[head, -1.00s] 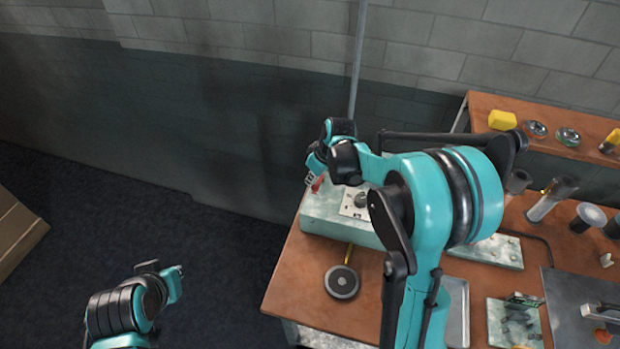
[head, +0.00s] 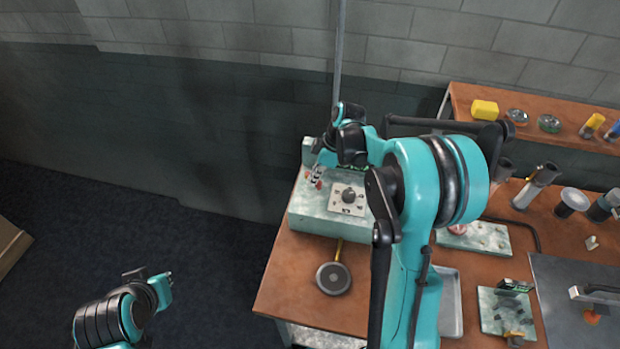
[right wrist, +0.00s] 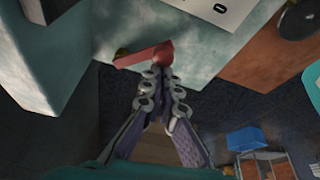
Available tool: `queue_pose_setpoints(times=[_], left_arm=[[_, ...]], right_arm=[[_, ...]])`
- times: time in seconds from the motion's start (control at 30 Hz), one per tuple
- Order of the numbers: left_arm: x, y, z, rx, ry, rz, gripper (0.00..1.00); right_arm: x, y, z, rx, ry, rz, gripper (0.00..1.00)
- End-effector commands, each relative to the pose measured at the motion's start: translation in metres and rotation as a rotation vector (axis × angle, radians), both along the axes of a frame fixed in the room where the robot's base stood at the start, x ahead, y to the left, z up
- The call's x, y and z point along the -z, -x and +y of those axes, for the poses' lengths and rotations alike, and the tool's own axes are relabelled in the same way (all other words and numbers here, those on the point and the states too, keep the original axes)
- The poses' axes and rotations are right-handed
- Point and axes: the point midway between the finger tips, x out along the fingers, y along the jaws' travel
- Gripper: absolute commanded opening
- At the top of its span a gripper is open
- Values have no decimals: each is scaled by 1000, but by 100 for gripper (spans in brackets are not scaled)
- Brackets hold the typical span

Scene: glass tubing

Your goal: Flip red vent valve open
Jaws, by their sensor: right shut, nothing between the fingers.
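The red vent valve is a small red lever on the pale green, speckled box (head: 312,222). It shows in the right wrist view (right wrist: 143,56), lying across the picture by the box's edge, with a round red end at its right. My right gripper (head: 317,178) is at the box's upper left corner in the head view. In the right wrist view its fingers (right wrist: 161,78) are shut and empty, their tips right at the red lever; I cannot tell if they touch. My left arm is at the lower left of the head view; its fingers cannot be made out.
A white plate with a dark knob (head: 348,196) is on the box. A round dark disc (head: 333,278) with a brass stem lies in front. The brown bench (head: 290,290) holds trays and glassware to the right.

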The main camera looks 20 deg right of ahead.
Motion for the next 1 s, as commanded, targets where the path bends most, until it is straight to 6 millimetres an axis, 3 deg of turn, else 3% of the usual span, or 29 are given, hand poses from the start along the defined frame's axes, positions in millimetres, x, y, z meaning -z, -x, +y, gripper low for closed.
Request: queue_pose_setpoints(times=[0.77,1.0], left_arm=[[0,0,0,0,0,0,0],[1,0,0,0,0,0,0]], right_arm=[[0,0,-4,2,0,0,0],[-1,-6,17,0,0,0,0]])
